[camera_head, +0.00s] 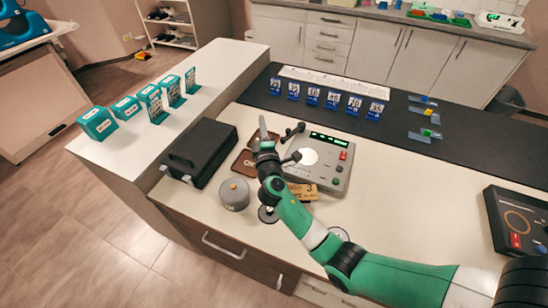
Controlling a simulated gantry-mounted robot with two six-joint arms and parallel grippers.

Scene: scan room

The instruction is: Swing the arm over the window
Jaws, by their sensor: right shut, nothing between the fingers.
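A grey scanning device (335,178) sits on the counter with a lit green display and red and white buttons. Its pale round window (318,158) shows on top. A small black swing arm (294,130) shows at the window's far left, beside my gripper; its full shape is partly hidden. My right gripper (263,122) is shut and empty, just left of the device. I cannot tell whether it touches the arm. My left gripper is not in view.
A black case (199,152) and a grey round pot (234,194) stand left of my gripper. Blue card stands (312,96) line the dark mat behind. A dark device (518,222) sits right.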

